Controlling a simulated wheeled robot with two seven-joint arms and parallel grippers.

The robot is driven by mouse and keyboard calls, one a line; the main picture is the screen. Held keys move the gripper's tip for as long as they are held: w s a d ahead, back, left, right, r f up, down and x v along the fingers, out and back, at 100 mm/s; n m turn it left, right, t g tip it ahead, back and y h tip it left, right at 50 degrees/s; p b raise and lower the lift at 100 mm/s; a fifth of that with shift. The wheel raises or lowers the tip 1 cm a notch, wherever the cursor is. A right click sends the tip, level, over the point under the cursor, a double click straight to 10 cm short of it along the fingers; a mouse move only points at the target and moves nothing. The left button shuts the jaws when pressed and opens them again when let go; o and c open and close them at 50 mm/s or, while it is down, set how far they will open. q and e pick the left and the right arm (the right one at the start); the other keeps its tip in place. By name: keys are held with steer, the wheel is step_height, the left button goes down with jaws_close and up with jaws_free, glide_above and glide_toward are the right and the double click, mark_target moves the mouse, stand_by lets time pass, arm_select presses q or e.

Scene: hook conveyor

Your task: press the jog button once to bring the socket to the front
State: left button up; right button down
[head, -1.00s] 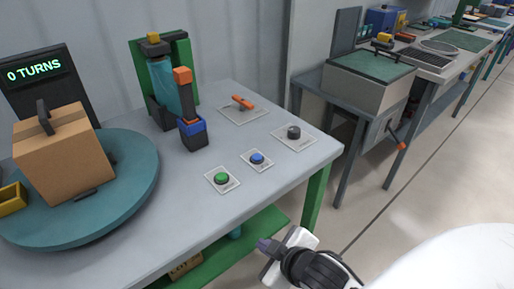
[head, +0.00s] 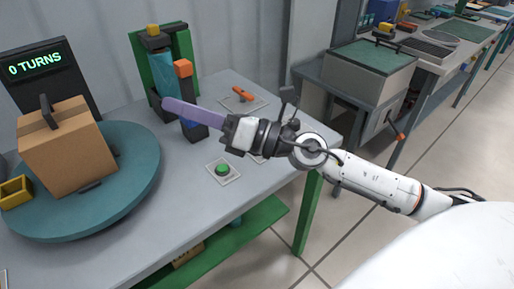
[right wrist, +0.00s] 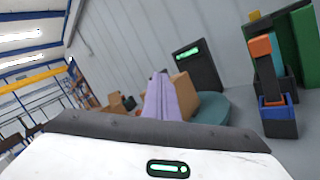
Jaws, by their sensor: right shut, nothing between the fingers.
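A green button (head: 222,170) on a white plate sits near the front of the grey table, uncovered. The blue button beside it is hidden behind my right gripper, with only a bit of its plate showing. I cannot tell from labels which is the jog button. My right gripper (head: 170,104) has purple fingers, shut and empty, pointing left above the table in front of the blue and orange post; the fingers also show in the right wrist view (right wrist: 165,98). A teal turntable (head: 140,185) carries a cardboard box (head: 70,150) and a yellow open piece (head: 15,192), perhaps the socket. My left gripper is out of view.
A display (head: 40,68) behind the turntable reads 0 TURNS. A post with an orange top (head: 183,68) and a green stand (head: 183,45) rise at the back. An orange lever (head: 242,94) lies behind my arm. The table's front middle is clear.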

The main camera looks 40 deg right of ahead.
steer(key=w+d+f+n+g+h, duration=0.3)
steer(key=d+f+n+g+h, duration=0.3)
steer(key=d+f+n, duration=0.35)
steer(key=d+f+n+h, duration=0.1)
steer(key=d+h, duration=0.3)
steer(key=d, duration=0.7)
steer(key=shift+w+n+g+h, duration=0.3)
steer(key=shift+w+n+g, duration=0.05)
steer(key=shift+w+g, duration=0.1)
steer(key=shift+f, duration=0.25)
step_height(320, 180, down, 9)
steer(key=b, duration=0.5)
steer(key=shift+r, duration=0.2)
